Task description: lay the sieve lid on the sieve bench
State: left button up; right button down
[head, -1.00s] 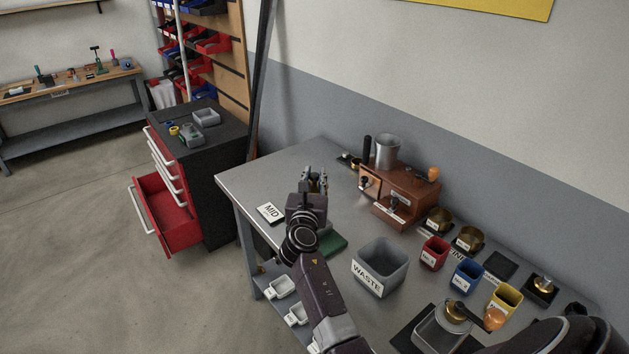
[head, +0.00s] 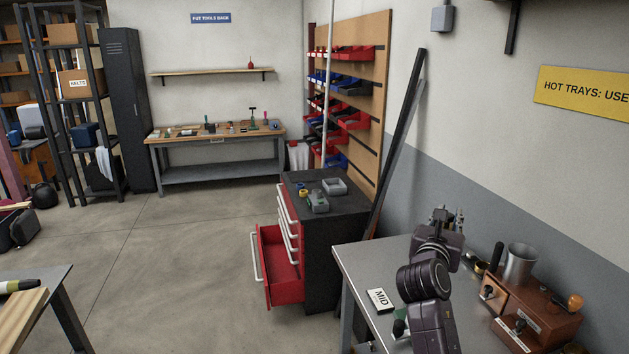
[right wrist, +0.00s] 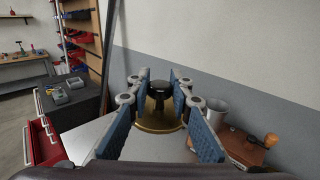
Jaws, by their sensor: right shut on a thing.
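The sieve lid, a round brass plate (right wrist: 158,127) with a black knob (right wrist: 159,90), shows in the right wrist view between the blue finger pads of my right gripper (right wrist: 160,98). The gripper is shut on it. In the head view my right gripper (head: 450,216) is over the back part of the grey table, left of the brown roaster; the lid is hidden there behind the hand. My left gripper is not in view. No readable label marks a sieve bench. A workbench with tools (head: 217,141) stands by the far wall, and part of a wood-topped table (head: 35,316) shows at bottom left.
The grey table (head: 362,262) bears a MID card (head: 380,300) and the brown roaster (head: 535,318) with a metal cup (head: 520,264). A black cabinet (head: 325,240) with an open red drawer (head: 279,265) stands beyond its left edge. Open floor lies to the left.

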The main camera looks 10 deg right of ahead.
jog(key=s+a+f+n+t+y+b, duration=0.25)
jog(key=s+a+f+n+y, duration=0.2)
jog(key=s+a+f, duration=0.7)
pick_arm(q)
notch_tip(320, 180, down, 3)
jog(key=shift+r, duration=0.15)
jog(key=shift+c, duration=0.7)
pick_arm(e)
jog(key=s+a+f+n+t+y, duration=0.1)
jog(key=s+a+f+n+y, duration=0.1)
jog(key=s+a+y, duration=0.5)
jog(key=s+a+n, duration=0.1)
jog(key=s+a, duration=0.4)
jog(key=shift+s+a+f+n+t, duration=0.15)
jog(key=shift+a+n+t, duration=0.05)
jog(key=shift+n+t, duration=0.15)
